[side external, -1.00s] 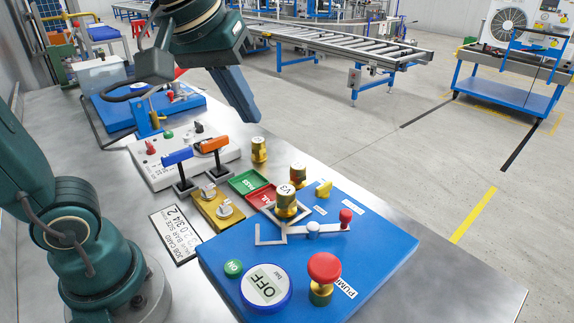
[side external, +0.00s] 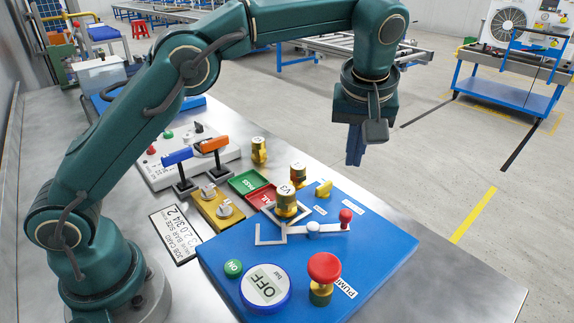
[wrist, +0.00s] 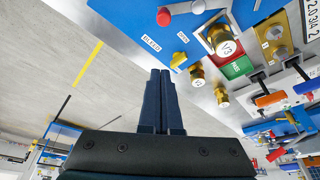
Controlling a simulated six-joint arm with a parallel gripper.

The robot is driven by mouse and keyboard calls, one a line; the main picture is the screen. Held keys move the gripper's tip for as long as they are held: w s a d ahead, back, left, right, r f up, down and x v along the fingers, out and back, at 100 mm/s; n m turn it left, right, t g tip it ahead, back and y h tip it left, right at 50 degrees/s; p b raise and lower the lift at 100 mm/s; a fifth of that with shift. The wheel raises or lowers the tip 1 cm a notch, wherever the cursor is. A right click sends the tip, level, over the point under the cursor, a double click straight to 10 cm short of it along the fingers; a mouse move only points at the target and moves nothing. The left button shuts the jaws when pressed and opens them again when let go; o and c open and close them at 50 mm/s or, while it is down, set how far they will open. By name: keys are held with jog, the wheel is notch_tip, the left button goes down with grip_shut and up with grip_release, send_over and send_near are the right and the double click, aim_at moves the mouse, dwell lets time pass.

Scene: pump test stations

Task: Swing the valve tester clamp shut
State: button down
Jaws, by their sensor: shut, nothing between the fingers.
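The valve tester is a blue board (side external: 378,238). A brass valve marked V3 (side external: 287,205) stands upright in its pale angled holder (side external: 268,238); it also shows in the wrist view (wrist: 221,40). The clamp (side external: 330,227) is a pale arm with a round pivot and a red knob (side external: 345,217) at its outer end, pointing right, away from the valve. The knob also shows in the wrist view (wrist: 164,18). My gripper (side external: 354,163) is shut and empty, pointing down, above and behind the red knob and apart from it. In the wrist view its fingers (wrist: 160,72) touch each other.
A yellow bleed lever (side external: 323,188) and a second brass valve (side external: 298,173) stand near the clamp. A red pump button (side external: 324,268) and an OFF gauge (side external: 265,287) are at the board's front. Green (side external: 247,182) and red (side external: 262,196) trays lie to the left.

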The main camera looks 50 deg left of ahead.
aim_at(350, 212)
jog(key=x, duration=0.9)
jog(key=shift+a+f, duration=0.1)
jog(key=shift+s+d+f, duration=0.15)
jog(key=shift+s+d, duration=1.1)
jog(key=shift+s, duration=0.25)
jog(key=shift+s+d+m, duration=0.15)
jog(key=shift+d+m, duration=0.25)
jog(key=shift+m, duration=0.3)
jog(key=shift+s+d+m+h, duration=0.25)
jog(key=shift+d+m+h, duration=0.2)
jog(key=shift+m, duration=0.45)
jog(key=m, duration=0.1)
jog(key=s+d+m+h, duration=0.1)
jog(key=m, duration=0.2)
jog(key=shift+s+d+t, duration=0.25)
jog(key=shift+s+t, duration=0.15)
jog(key=shift+s+d+m+h, duration=0.15)
jog(key=shift+m+h, duration=0.1)
jog(key=shift+m, duration=0.15)
jog(key=shift+s+d, duration=0.2)
jog(key=shift+s, duration=0.5)
